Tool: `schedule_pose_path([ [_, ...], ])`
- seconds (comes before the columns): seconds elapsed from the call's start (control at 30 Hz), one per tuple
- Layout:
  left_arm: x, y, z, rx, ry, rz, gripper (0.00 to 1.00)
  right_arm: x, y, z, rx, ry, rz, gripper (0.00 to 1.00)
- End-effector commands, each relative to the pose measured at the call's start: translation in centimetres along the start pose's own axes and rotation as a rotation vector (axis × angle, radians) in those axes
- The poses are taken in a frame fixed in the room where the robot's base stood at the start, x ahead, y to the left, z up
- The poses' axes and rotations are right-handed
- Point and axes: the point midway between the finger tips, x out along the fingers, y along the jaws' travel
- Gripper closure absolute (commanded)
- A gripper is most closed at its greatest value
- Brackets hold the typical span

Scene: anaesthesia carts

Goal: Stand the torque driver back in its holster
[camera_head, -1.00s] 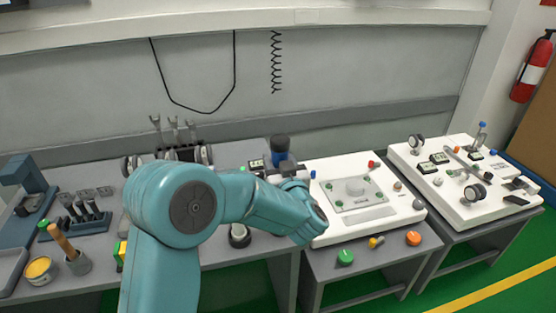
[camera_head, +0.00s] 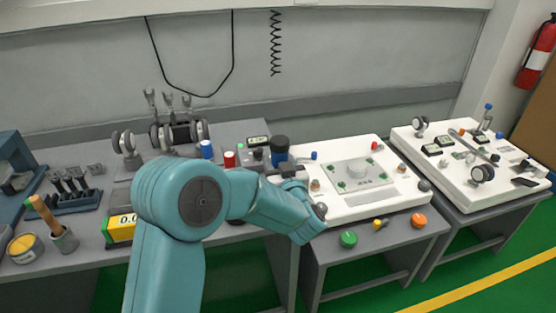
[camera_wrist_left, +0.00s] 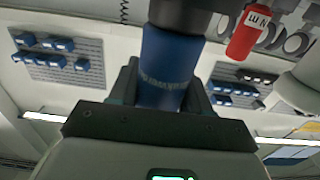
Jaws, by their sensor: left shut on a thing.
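My left gripper (camera_head: 284,170) is at the end of the teal arm, partly hidden by my wrist in the head view. It is shut on the torque driver (camera_head: 280,148), a dark-topped blue cylinder that stands about upright. In the left wrist view the driver's blue body (camera_wrist_left: 165,65) sits between the two dark fingers (camera_wrist_left: 163,92), its dark part running out at the top edge. Its lower end is hidden in both views. I cannot pick out the holster for sure; my arm covers part of the bench. My right gripper is not in view.
A red cylinder (camera_head: 229,159) and a blue one (camera_head: 206,150) stand left of the driver. A white panel (camera_head: 402,205) with knobs lies to the right. A yellow meter (camera_head: 120,228) and a grey cup (camera_head: 65,240) with an orange-handled tool are on the left.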

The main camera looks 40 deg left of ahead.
Motion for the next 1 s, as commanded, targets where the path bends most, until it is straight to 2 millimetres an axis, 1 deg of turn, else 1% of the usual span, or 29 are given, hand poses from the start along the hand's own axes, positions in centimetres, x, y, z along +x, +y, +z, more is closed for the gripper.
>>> schedule_pose_path([
  [0.43,0.02,-0.01,0.05,-0.002,0.003,-0.001,0.89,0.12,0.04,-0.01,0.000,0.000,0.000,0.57],
  [0.97,0.01,-0.01,0.58,-0.002,0.003,-0.001,0.89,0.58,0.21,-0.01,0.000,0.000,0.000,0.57],
  [1.0,0.01,-0.01,0.51,-0.002,0.003,-0.001,0.39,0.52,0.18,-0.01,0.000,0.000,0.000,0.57],
])
